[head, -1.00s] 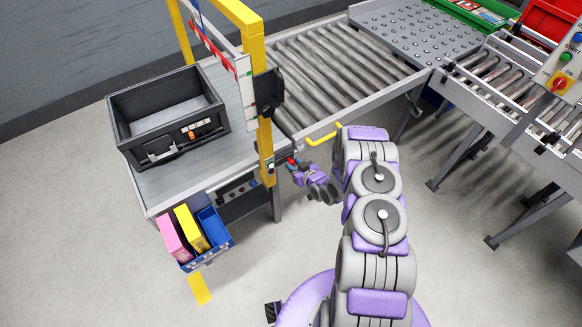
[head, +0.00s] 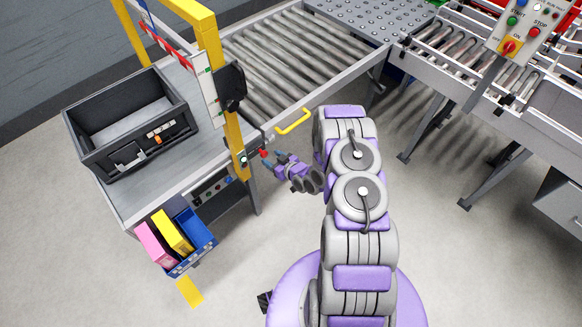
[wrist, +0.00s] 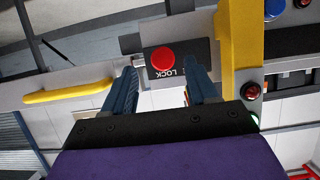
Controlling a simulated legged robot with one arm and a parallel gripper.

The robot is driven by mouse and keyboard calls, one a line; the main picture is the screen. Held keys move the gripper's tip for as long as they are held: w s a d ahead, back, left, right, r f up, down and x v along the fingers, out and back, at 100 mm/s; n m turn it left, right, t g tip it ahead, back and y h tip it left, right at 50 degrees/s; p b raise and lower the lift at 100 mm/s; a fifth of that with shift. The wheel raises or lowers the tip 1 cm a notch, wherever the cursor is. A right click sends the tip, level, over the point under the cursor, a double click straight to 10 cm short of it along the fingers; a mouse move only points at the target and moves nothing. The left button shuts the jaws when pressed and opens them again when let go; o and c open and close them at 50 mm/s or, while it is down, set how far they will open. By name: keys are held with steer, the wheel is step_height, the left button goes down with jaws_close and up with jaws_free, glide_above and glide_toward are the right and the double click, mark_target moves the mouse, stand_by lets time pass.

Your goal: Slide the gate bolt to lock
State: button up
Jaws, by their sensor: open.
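The gate bolt's red knob (head: 264,153) is at the table edge, beside the foot of the yellow post. In the wrist view the round red knob (wrist: 163,61) sits on a dark plate with the word LOCK, shown upside down. My gripper (head: 274,162) is open and empty, just right of and below the knob. In the wrist view my gripper's blue fingers (wrist: 160,68) stand apart, with the knob in the picture between and beyond their tips. No contact shows. The yellow gate handle (head: 294,121) is right of the knob; it also shows in the wrist view (wrist: 68,85).
The yellow post (head: 236,143) with a dark box stands close left of the knob. A grey bin (head: 140,150) sits on the table. Roller conveyors (head: 300,50) run behind, and a control panel (head: 520,30) is at upper right.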

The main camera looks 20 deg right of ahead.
steer(key=p+v, duration=0.1)
steer(key=v, duration=1.2)
steer(key=shift+d+p, duration=0.3)
steer(key=shift+d, duration=0.05)
steer(key=shift+s, duration=0.1)
steer(key=w+d+r+n+g+h, duration=0.1)
steer(key=w+d+r+g+h, duration=0.1)
steer(key=d+r+g+h, duration=0.45)
steer(key=s+r+m+g, duration=0.1)
steer(key=s+r, duration=0.2)
steer(key=r, duration=0.5)
steer(key=s+r+m+g, duration=0.1)
steer(key=s+r, duration=0.2)
steer(key=r, duration=0.5)
steer(key=s+a+r+m+g, duration=0.1)
steer(key=s+a+r+g, duration=0.1)
steer(key=s+a+r, duration=0.3)
steer(key=s+a+r+m+g+y, duration=0.1)
steer(key=s+a+r, duration=0.5)
steer(key=s, duration=0.8)
steer(key=s+a+r+m+g+y, duration=0.1)
steer(key=s+a+r+g, duration=0.2)
steer(key=s, duration=0.6)
step_height(320, 180, up, 3)
steer(key=a, duration=0.2)
steer(key=shift+s+a, duration=0.35)
steer(key=shift+a, duration=0.05)
